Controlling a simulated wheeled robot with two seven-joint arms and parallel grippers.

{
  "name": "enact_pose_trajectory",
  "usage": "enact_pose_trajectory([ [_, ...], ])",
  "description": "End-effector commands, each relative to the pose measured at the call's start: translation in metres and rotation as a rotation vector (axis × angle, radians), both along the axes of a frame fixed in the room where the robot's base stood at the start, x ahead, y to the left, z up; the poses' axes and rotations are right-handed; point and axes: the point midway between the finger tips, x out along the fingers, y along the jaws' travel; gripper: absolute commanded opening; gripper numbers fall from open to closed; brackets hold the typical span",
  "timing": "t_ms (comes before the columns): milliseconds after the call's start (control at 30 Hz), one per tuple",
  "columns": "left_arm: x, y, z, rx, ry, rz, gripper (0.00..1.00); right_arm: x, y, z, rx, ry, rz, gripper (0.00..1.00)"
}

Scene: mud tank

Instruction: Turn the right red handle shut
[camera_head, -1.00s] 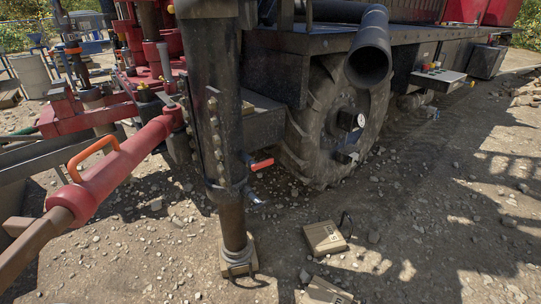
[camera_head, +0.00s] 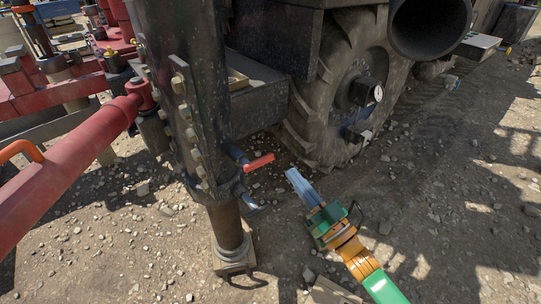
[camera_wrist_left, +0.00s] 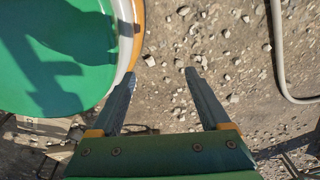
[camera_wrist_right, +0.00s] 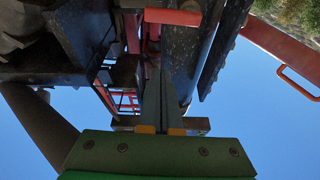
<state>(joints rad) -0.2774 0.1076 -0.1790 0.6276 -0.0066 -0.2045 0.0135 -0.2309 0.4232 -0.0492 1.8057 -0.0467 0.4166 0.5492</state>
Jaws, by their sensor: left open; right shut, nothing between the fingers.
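The red handle (camera_head: 259,162) sticks out to the right from a small dark valve low on the thick dark standpipe (camera_head: 190,90). My right gripper (camera_head: 291,173) is shut and empty, its fingers pointing up and left a short way right of the handle's free end. The two look apart, though the depth between them is hard to judge. In the right wrist view the right fingers (camera_wrist_right: 162,75) are together, with a red bar above them that may be the handle. My left gripper (camera_wrist_left: 160,74) shows only in its own wrist view, open and empty above gravel.
A large tyre (camera_head: 340,90) and a wide black pipe (camera_head: 428,25) stand behind and right. A red pipe (camera_head: 65,180) with an orange grip (camera_head: 20,150) crosses the left. A green drum (camera_wrist_left: 60,60) and a pale hose (camera_wrist_left: 277,60) lie near my left gripper.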

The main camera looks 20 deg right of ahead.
Motion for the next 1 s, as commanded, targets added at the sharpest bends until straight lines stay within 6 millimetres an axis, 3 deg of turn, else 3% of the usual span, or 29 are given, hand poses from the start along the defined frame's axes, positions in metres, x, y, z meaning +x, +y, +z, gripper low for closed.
enact_pose_trajectory([
  [233, -0.005, 0.001, -0.001, 0.001, 0.008, 0.0, 0.8, 0.014, 0.004, 0.005, -0.001, -0.002, -0.002, 0.0],
  [633, 0.0, 0.001, -0.006, 0.001, -0.001, 0.002, 0.8, 0.091, 0.03, 0.033, -0.001, 0.0, -0.002, 0.0],
  [700, 0.003, 0.002, -0.015, 0.003, -0.007, 0.003, 0.8, 0.091, 0.031, 0.014, 0.0, 0.008, -0.003, 0.0],
  [800, 0.009, 0.006, -0.019, 0.008, -0.018, 0.008, 0.8, 0.09, 0.032, 0.0, 0.001, 0.007, -0.002, 0.0],
  [1000, 0.012, 0.016, -0.021, 0.025, -0.025, 0.013, 0.8, 0.089, 0.032, -0.009, -0.001, 0.004, -0.002, 0.0],
])
